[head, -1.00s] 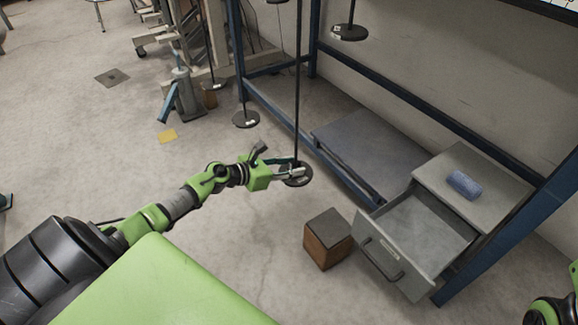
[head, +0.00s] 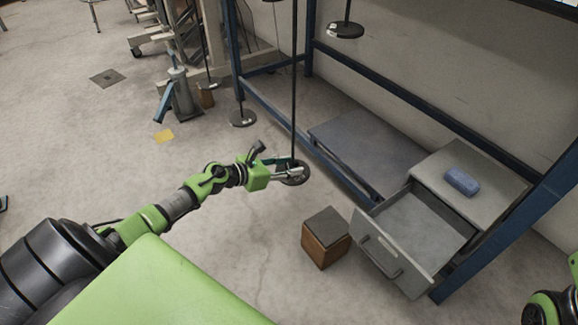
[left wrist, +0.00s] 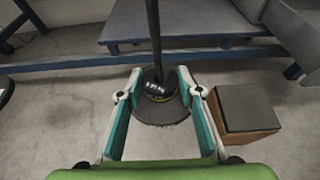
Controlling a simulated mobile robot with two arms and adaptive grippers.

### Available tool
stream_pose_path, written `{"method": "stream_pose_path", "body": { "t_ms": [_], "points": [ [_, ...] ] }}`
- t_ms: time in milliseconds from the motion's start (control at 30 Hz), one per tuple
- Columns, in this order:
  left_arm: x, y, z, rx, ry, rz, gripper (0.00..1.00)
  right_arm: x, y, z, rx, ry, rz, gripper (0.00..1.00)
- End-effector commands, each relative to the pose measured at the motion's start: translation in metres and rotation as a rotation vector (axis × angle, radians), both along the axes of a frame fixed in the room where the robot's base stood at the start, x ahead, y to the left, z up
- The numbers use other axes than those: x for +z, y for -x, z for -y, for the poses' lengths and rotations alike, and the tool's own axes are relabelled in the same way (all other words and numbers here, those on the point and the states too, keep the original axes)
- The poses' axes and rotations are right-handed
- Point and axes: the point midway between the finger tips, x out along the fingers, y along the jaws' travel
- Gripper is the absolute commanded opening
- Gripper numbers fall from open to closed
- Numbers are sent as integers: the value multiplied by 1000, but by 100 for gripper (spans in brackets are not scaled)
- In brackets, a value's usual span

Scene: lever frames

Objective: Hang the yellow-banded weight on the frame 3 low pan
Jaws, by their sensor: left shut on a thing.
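My left gripper (head: 291,168) reaches in from the left to the pan (head: 298,179) at the foot of a long dark rod. In the left wrist view its two teal-lined fingers (left wrist: 160,76) stand on either side of a small dark weight (left wrist: 158,88) with a pale label and a thin yellowish band. The weight is at the rod, just above or on the round dark pan disc (left wrist: 162,112); whether it rests there I cannot tell. My right gripper is not in view.
Other hanging pans (head: 243,118) and (head: 345,30) are on the frame. A wooden block with a dark top (head: 326,238) stands on the floor beside the open drawer (head: 400,255).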

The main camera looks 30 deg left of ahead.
Motion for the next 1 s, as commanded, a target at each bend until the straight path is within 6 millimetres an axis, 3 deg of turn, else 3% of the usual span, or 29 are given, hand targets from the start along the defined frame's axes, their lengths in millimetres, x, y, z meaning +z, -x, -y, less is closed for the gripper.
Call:
{"method": "stream_pose_path", "body": {
  "t_ms": [333,367,400,1000],
  "points": [
    [0,-1,0,1,0,2,9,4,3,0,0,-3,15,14],
    [-1,-1,0,1,0,2,41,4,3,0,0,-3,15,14],
    [-1,-1,0,1,0,2,51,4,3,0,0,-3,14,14],
    [-2,1,0,0,0,-1,53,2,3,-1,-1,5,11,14]
  ]
}}
